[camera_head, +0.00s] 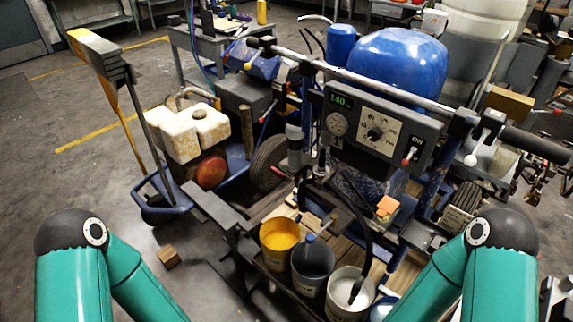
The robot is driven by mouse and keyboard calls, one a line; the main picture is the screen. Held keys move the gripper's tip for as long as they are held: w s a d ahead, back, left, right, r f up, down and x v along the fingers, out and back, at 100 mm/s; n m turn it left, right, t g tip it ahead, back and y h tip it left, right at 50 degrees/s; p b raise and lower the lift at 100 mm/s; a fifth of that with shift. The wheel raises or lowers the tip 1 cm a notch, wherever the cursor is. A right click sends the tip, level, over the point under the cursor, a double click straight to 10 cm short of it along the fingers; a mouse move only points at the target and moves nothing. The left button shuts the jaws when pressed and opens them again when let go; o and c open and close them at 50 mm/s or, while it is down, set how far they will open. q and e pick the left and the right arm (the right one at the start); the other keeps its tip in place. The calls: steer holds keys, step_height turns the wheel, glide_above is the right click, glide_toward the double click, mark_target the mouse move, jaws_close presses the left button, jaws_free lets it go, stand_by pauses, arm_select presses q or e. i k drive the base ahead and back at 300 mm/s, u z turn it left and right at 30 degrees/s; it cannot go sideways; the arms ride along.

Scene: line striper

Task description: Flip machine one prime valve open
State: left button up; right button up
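A line striper (383,128) with a grey control panel fills the middle and right. Its panel has a green display (341,101), a gauge (337,124), a round dial (375,134) and a red-tipped switch (408,159) beside the word ON. I cannot tell for sure which part is the prime valve. A small blue-tipped part (310,238) stands over the buckets below the panel, and a small red-ended lever (280,172) sits left of the pump column. My two teal arms come in at the lower corners and run out of the bottom edge. Both grippers are out of view.
Buckets of yellow (279,235), dark (313,262) and white paint (349,290) stand at the front. A small wooden block (168,257) lies on the floor. The left floor is mostly clear.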

mark_target(281, 174)
steer(key=z, duration=0.05)
steer(key=i, duration=0.35)
steer(key=u, duration=0.1)
steer(key=k, duration=1.3)
steer(key=u, duration=0.45)
steer(key=i, duration=1.9)
steer(key=z, duration=0.4)
